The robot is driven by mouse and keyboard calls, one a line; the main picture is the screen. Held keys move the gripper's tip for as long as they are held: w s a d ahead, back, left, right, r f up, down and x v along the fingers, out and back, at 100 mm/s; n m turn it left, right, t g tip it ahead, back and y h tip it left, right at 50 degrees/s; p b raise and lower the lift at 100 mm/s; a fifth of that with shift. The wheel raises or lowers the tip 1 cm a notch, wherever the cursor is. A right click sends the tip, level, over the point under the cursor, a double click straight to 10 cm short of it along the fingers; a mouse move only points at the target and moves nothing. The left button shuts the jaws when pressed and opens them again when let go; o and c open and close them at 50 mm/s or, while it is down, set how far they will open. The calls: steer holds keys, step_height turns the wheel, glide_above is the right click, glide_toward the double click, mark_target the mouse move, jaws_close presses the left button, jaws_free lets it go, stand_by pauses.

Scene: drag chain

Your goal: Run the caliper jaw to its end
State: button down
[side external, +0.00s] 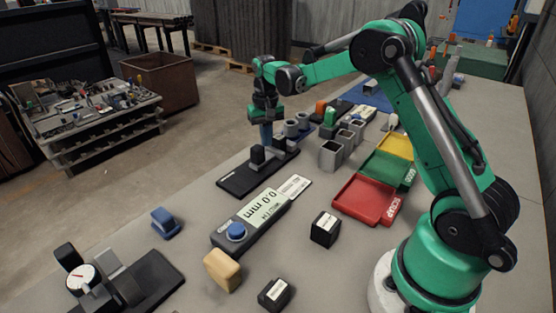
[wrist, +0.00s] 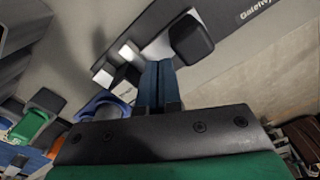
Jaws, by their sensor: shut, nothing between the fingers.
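A dark caliper-like fixture has a flat black base (side external: 238,182) lying on the bench, with a label at its near end. An upright black block (side external: 257,156) stands on it; a rounded black block also shows in the wrist view (wrist: 191,37). My gripper (side external: 267,146) is shut and empty, pointing down behind that block. In the wrist view its blue fingers (wrist: 163,76) lie side by side, just left of and below the block, with light and dark jaw-like pieces (wrist: 122,66) left of them. I cannot tell whether the fingers touch the block.
A readout box (side external: 258,215) showing 0.0 mm, with a blue button (side external: 236,231), stands in front. A red tray (side external: 365,200), a green tray (side external: 388,168) and grey bins (side external: 332,154) are to the right. A dial gauge fixture (side external: 82,279) is at the front left.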

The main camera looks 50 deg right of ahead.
steer(key=shift+a, duration=0.15)
steer(key=shift+a, duration=3.85)
steer(key=shift+d, duration=0.1)
steer(key=shift+d, duration=0.6)
step_height(320, 180, up, 8)
